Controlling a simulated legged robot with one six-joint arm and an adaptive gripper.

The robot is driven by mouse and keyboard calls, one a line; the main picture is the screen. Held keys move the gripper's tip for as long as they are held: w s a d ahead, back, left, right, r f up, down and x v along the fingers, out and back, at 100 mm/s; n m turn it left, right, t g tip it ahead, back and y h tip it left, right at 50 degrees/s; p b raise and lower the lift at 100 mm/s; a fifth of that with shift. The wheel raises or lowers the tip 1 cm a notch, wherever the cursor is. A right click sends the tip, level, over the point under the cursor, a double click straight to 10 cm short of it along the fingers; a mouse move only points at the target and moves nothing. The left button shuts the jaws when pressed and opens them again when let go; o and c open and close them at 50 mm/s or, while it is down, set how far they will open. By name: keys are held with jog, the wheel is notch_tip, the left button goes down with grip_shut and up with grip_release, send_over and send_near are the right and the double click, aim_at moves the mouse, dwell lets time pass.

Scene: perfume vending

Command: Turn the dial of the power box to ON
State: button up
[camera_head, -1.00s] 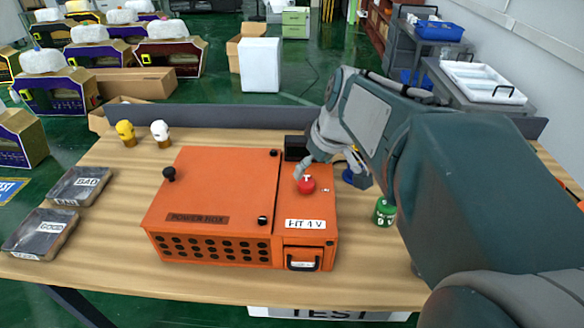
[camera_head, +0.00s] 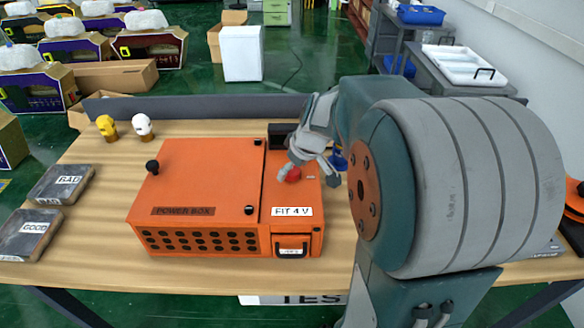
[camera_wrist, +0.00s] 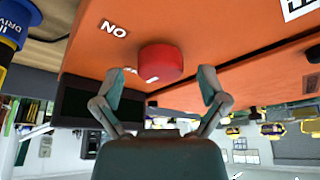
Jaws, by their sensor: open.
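The orange power box (camera_head: 200,180) stands on the wooden table, with a "POWER BOX" label and a "FIT 4 V" label on its front right. Its red dial (camera_head: 292,175) is on the top right part, partly hidden by my gripper (camera_head: 308,168). In the wrist view the red dial (camera_wrist: 161,62) is close, with a white mark on its lower edge and a "NO" label, seen upside down, beside it. My gripper (camera_wrist: 168,80) is open, its two fingers apart on either side below the dial; I cannot tell whether they touch it.
A black block (camera_head: 281,136) stands behind the box's right part. A blue item (camera_wrist: 14,20) is beside the box. Two trays, BAD (camera_head: 62,182) and GOOD (camera_head: 30,232), lie at the left. Yellow and white bulbs (camera_head: 143,126) stand at the back. My arm covers the table's right.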

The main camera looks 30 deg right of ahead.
jog(key=shift+f, duration=0.1)
jog(key=c, duration=1.2)
jog(key=shift+o, duration=0.2)
jog(key=shift+a+m, duration=0.1)
jog(key=shift+m, duration=0.2)
jog(key=m+h, duration=0.1)
jog(key=m, duration=0.3)
jog(key=shift+a+h, duration=0.1)
jog(key=shift+h, duration=0.3)
jog(key=m, duration=0.2)
jog(key=m+h, duration=0.1)
jog(key=m, duration=0.1)
jog(key=shift+a+f+h, duration=0.1)
jog(key=shift+h, duration=0.2)
jog(key=m+g+h, duration=0.1)
jog(key=m, duration=0.3)
jog(key=m+g, duration=0.1)
jog(key=m, duration=0.1)
jog(key=m+g+h, duration=0.1)
jog(key=m, duration=0.2)
jog(key=shift+w, duration=0.1)
jog(key=shift+m, duration=0.3)
